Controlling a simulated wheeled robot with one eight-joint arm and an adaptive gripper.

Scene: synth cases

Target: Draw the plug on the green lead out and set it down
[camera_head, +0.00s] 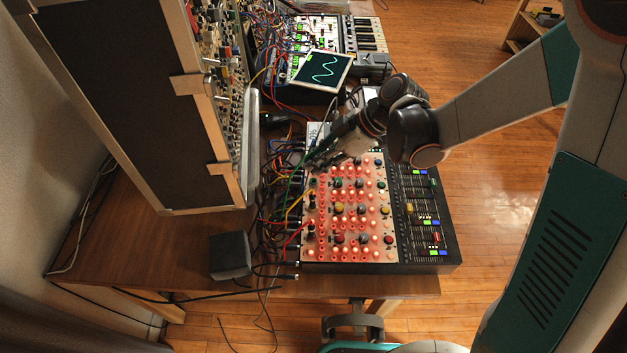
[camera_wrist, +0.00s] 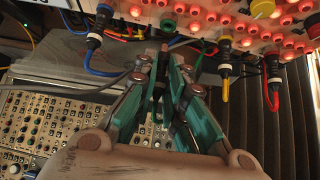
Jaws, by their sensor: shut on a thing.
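My gripper (camera_wrist: 163,62) has teal-padded fingers and is shut on the dark plug (camera_wrist: 160,72) of the green lead. The plug's body shows only as a narrow strip between the fingers. The green lead (camera_wrist: 206,52) curves to the right of the fingers in the wrist view. In the head view my gripper (camera_head: 335,159) is over the upper left part of the red-lit panel (camera_head: 345,254), and the green lead (camera_head: 291,183) hangs off its left side.
Blue (camera_wrist: 95,41), yellow (camera_wrist: 224,71) and red (camera_wrist: 272,68) plugs sit in the panel close to the fingers. A dark slider mixer (camera_head: 448,252) adjoins the panel. A small tilted screen (camera_head: 322,70) stands behind. Bare tabletop (camera_head: 180,262) lies at left, near a black box (camera_head: 230,255).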

